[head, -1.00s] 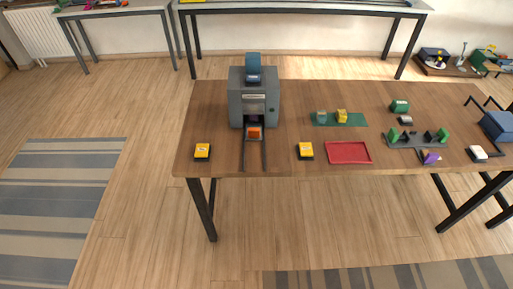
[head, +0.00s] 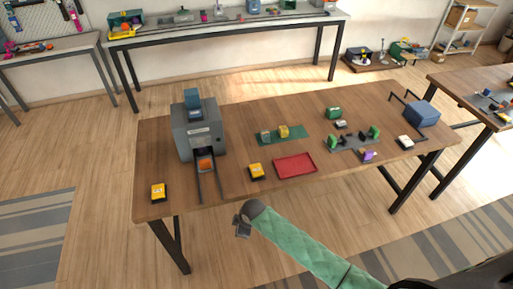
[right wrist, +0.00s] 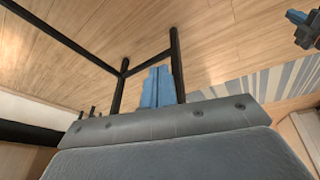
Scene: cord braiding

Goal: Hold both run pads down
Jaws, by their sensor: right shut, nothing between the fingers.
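Two yellow pads on dark bases lie on the wooden table: the left run pad (head: 158,193) near the front left corner and the right run pad (head: 257,172) right of the machine's rails. The grey machine (head: 197,130) with a blue top stands between and behind them. My right gripper (head: 241,230) is in front of the table's front edge, apart from both pads. In the right wrist view its blue fingers (right wrist: 157,87) are together with nothing between them. My left gripper does not show in the head view.
An orange block (head: 205,164) sits between the machine's rails. A red tray (head: 295,165), a green mat (head: 270,141) and a dark fixture (head: 352,145) lie to the right. A blue-tipped dark part (right wrist: 304,27) at the right wrist view's edge is unclear. Bare tabletop separates the pads and rails.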

